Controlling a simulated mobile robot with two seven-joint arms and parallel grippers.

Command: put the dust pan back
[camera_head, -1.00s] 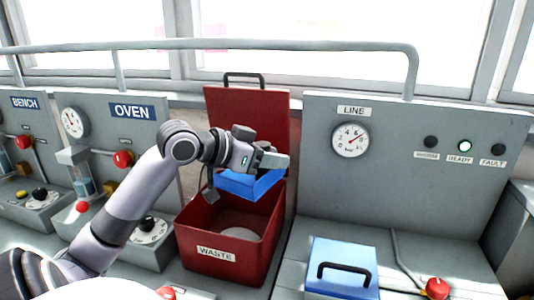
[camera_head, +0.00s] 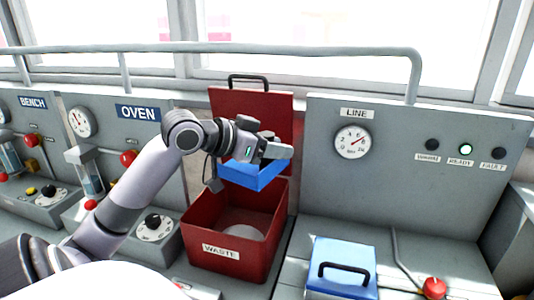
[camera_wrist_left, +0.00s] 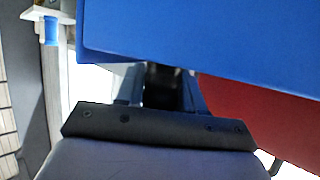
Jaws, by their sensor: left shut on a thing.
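My left gripper (camera_head: 276,150) is shut on the blue dust pan (camera_head: 254,175) and holds it in the air above the red waste bin (camera_head: 225,256). The pan hangs below the fingers, in front of the bin's raised red lid (camera_head: 265,103). In the left wrist view the blue pan (camera_wrist_left: 220,35) fills the top right, and its grip between the fingers is mostly hidden. A grey rounded thing (camera_head: 242,230) lies inside the bin. My right gripper is not in view.
The oven panel (camera_head: 138,112) is at left and the line panel (camera_head: 357,113) at right. A grey rail (camera_head: 300,48) runs behind.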

